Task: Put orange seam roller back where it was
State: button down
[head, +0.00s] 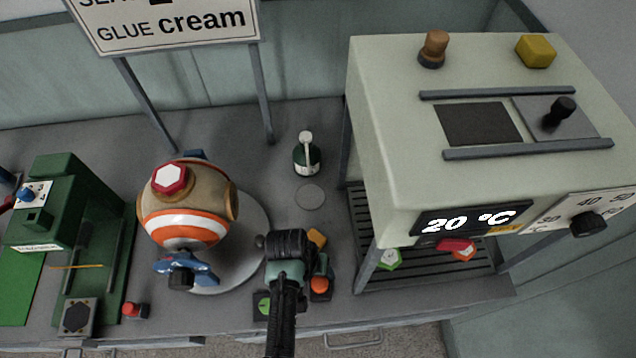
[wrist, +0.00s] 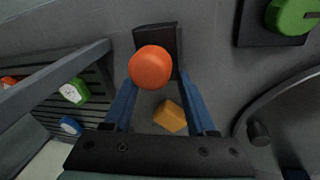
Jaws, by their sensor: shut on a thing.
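The orange seam roller (wrist: 150,67) shows as a rounded orange end between my gripper's blue fingers in the wrist view. It also shows in the head view (head: 319,284). My gripper (wrist: 159,82) is shut on it, pointing down at the counter. A black pad (wrist: 172,38) lies right behind the roller in the wrist view. I cannot tell whether the roller touches the pad or is above it. The lower part of the roller is hidden.
A green piece sits on another black pad (head: 259,296) beside my gripper. A yellow-orange block (wrist: 170,116) lies close by. A round plate (head: 256,262) with a striped ball (head: 187,212) is left. The oven (head: 400,190) and its slatted shelf (head: 366,215) are right.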

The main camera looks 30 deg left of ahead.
jog(key=shift+f, duration=0.3)
jog(key=shift+f, duration=0.15)
jog(key=shift+c, duration=1)
grip_release()
jog(key=v, duration=1.2)
